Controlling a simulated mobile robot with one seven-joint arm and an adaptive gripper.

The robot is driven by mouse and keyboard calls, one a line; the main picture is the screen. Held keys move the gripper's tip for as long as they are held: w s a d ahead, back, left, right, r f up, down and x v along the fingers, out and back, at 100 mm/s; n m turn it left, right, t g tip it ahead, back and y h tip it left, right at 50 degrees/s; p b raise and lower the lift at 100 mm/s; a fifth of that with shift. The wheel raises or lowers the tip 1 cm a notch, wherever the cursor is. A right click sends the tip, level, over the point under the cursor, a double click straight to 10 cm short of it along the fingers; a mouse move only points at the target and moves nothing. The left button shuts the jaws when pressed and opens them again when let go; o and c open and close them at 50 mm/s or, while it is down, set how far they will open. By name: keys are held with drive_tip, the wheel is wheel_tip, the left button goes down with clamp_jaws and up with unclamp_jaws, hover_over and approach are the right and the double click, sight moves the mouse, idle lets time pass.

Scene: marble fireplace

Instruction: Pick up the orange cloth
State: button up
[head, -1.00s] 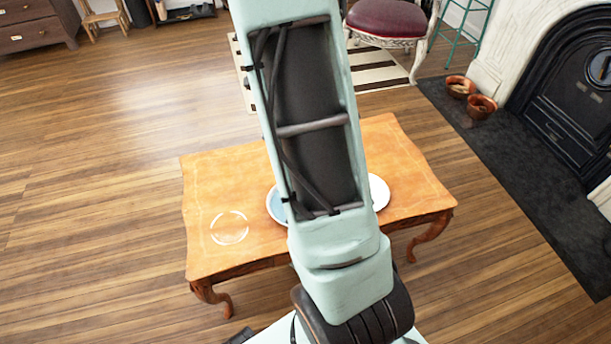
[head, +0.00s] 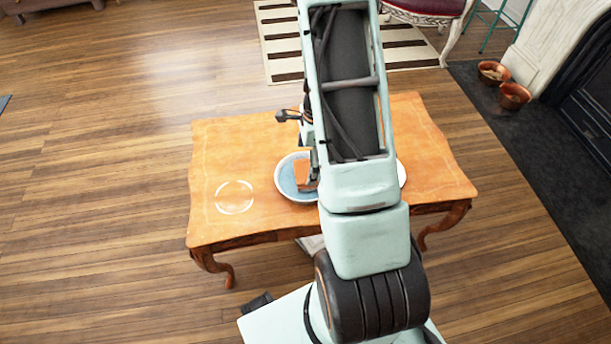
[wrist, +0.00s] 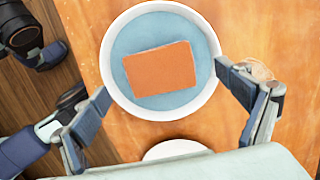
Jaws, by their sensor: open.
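The orange cloth (head: 302,173) is a flat rectangular piece lying in a round blue dish with a white rim (head: 283,190) on the wooden table. In the wrist view the whole cloth (wrist: 158,68) shows inside the dish (wrist: 113,88). My gripper (wrist: 162,82) is open, with its fingers spread to the left and right of the dish. Nothing is between the fingertips in hold; the cloth appears below them. In the head view my arm hides the dish's right side and most of the gripper.
The wooden table (head: 240,145) also holds a clear round plate (head: 235,198) at left and a white plate (head: 401,174), mostly hidden behind my arm. A red-seated chair (head: 428,10) and copper pots (head: 514,96) stand beyond. The table's left part is largely clear.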

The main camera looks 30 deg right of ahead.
sight(305, 171)
wheel_tip(305, 171, down, 5)
drive_tip(key=shift+a+b, duration=0.15)
drive_tip(key=shift+b, duration=0.7)
drive_tip(key=c, duration=1.3)
drive_tip(key=shift+r, duration=0.15)
drive_tip(key=shift+r+p, duration=0.35)
drive_tip(key=shift+r, duration=0.2)
wheel_tip(305, 171, up, 3)
drive_tip(key=shift+s+f+p, duration=0.1)
drive_tip(key=shift+f+p, duration=0.1)
drive_tip(key=shift+p, duration=0.35)
drive_tip(key=s+r, duration=0.2)
drive_tip(key=s+a+r+p, duration=0.1)
drive_tip(key=r, duration=0.1)
drive_tip(key=shift+s+a+r+p, duration=0.1)
drive_tip(key=shift+s+r+p, duration=0.2)
drive_tip(key=shift+s+r, duration=0.1)
drive_tip(key=s+a+r+p, duration=0.1)
drive_tip(key=s+r, duration=0.3)
drive_tip(key=s, duration=0.5)
drive_tip(key=shift+s+a+r, duration=0.15)
drive_tip(key=shift+s+a, duration=0.1)
drive_tip(key=shift+a, duration=0.65)
